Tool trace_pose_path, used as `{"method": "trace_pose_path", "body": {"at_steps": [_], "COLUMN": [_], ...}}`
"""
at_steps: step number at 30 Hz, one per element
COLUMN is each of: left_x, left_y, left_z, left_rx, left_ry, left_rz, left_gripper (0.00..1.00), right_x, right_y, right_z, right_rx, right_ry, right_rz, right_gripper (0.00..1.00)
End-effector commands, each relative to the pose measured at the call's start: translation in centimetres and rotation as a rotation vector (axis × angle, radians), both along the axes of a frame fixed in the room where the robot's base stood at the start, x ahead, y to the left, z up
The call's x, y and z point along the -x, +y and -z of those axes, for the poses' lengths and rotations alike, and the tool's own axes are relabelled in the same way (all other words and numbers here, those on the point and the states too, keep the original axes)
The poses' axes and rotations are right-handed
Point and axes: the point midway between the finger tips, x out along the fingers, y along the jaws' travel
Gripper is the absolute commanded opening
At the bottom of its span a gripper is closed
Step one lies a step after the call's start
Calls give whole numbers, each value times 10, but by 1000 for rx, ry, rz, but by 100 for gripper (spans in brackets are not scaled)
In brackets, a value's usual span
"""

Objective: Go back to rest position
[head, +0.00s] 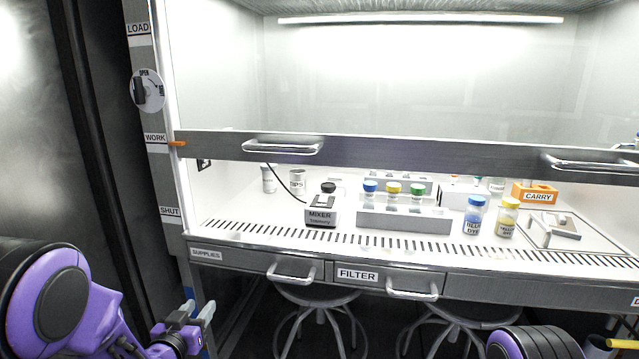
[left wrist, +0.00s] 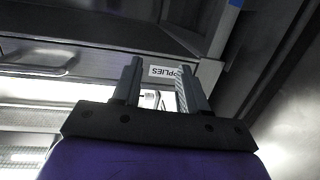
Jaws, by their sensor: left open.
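My left gripper (head: 199,312) shows at the lower left of the head view, in front of and below the cabinet's left corner. Its two grey fingers stand apart with nothing between them. In the left wrist view my left gripper (left wrist: 156,88) is open and empty, with the SUPPLIES label (left wrist: 165,72) visible beyond the fingers. Part of my right arm (head: 535,343) shows at the bottom right of the head view. The right gripper's fingers are not seen.
A cabinet with a part-lowered sash (head: 400,152) holds a mixer (head: 322,208), a vial rack (head: 404,219), blue (head: 474,215) and yellow (head: 507,218) dye bottles and an orange CARRY caddy (head: 535,193). Drawer handles (head: 292,274) jut out in front. Stools (head: 318,296) stand underneath.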

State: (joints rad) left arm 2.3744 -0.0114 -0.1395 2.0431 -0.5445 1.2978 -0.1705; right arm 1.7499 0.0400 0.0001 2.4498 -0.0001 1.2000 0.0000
Motion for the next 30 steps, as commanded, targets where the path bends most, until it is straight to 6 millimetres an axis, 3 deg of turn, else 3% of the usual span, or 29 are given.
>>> {"method": "trace_pose_path", "body": {"at_steps": [1, 5, 6, 9, 15, 21, 22, 24, 30], "left_x": [25, 102, 130, 197, 310, 405, 401, 398, 397], "left_y": [5, 18, 22, 26, 27, 20, 20, 20, 20], "left_z": [42, 133, 156, 201, 250, 284, 260, 233, 171], "left_rx": [62, 186, 211, 244, 225, 184, 186, 187, 187], "left_ry": [104, 347, 419, 580, 833, 1053, 1043, 1037, 1035], "left_rz": [-67, -259, -318, -441, -592, -632, -630, -629, -627], "left_gripper": [43, 43, 43, 43, 43, 43, 43, 43, 43], "right_x": [0, 0, 0, 0, 0, 0, 0, 0, 0], "right_y": [0, 0, 0, 0, 0, 0, 0, 0, 0], "right_z": [0, 0, 0, 0, 0, 0, -23, -49, -111], "right_rx": [0, 0, 0, 0, 0, 0, 0, 0, 0], "right_ry": [0, 0, 0, 0, 0, 0, 1, 0, 0], "right_rz": [0, 0, 0, 0, 0, 0, 0, 0, 0], "right_gripper": [43, 43, 43, 43, 43, 43, 43, 43, 43]}}
